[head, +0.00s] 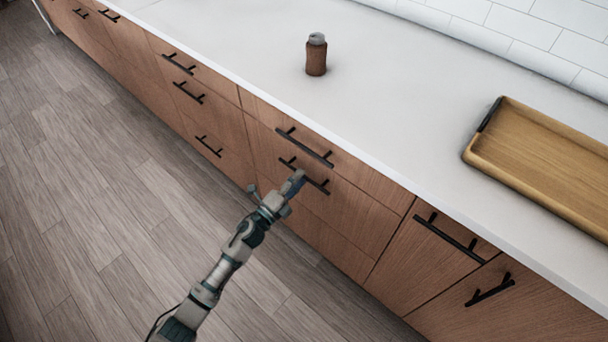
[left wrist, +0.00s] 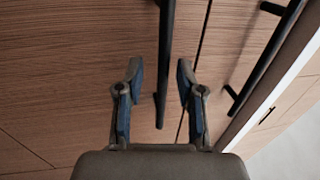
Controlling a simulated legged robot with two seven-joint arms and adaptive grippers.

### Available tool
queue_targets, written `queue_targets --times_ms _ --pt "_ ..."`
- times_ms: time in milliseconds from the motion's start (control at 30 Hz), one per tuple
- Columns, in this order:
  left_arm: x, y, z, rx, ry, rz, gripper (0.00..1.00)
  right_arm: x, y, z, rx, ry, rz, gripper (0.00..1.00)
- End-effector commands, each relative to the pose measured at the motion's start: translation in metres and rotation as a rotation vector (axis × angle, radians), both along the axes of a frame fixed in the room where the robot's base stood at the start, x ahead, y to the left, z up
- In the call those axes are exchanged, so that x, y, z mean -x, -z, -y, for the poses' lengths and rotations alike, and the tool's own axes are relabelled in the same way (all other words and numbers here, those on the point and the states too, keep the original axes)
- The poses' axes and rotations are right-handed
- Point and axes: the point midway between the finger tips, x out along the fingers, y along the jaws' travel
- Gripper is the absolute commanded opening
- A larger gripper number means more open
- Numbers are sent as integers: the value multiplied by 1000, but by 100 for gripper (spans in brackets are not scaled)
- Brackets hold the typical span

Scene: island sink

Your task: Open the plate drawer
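My left gripper (head: 296,179) reaches from the lower left to the middle drawer (head: 345,213) of a wooden drawer stack. That drawer has a black bar handle (head: 319,186), partly hidden by the gripper. In the left wrist view my left gripper (left wrist: 159,70) is open, with one finger on each side of the handle (left wrist: 165,40). The fingers appear apart from the bar. The drawer front looks flush with its neighbours, so it is closed. No label shows which drawer is the plate drawer. My right gripper is not in view.
The top drawer's handle (head: 305,147) lies just above; it also shows in the left wrist view (left wrist: 268,58). The wood floor (head: 100,200) is clear.

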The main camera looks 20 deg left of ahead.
Motion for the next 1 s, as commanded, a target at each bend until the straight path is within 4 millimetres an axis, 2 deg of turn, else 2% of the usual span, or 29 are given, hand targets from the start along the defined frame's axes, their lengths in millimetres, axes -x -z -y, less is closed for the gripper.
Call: queue_targets --times_ms 167,467,600,633,1000 --pt "-13 -2 5 -1 0 -1 37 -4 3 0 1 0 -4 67" --pt "-15 -4 5 0 0 1 37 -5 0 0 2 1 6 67" --pt "-15 -4 5 0 0 0 2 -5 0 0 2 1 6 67" --pt "-15 -4 5 0 0 0 0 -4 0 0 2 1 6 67" --pt "-12 -2 4 0 -2 -3 0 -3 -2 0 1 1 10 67"
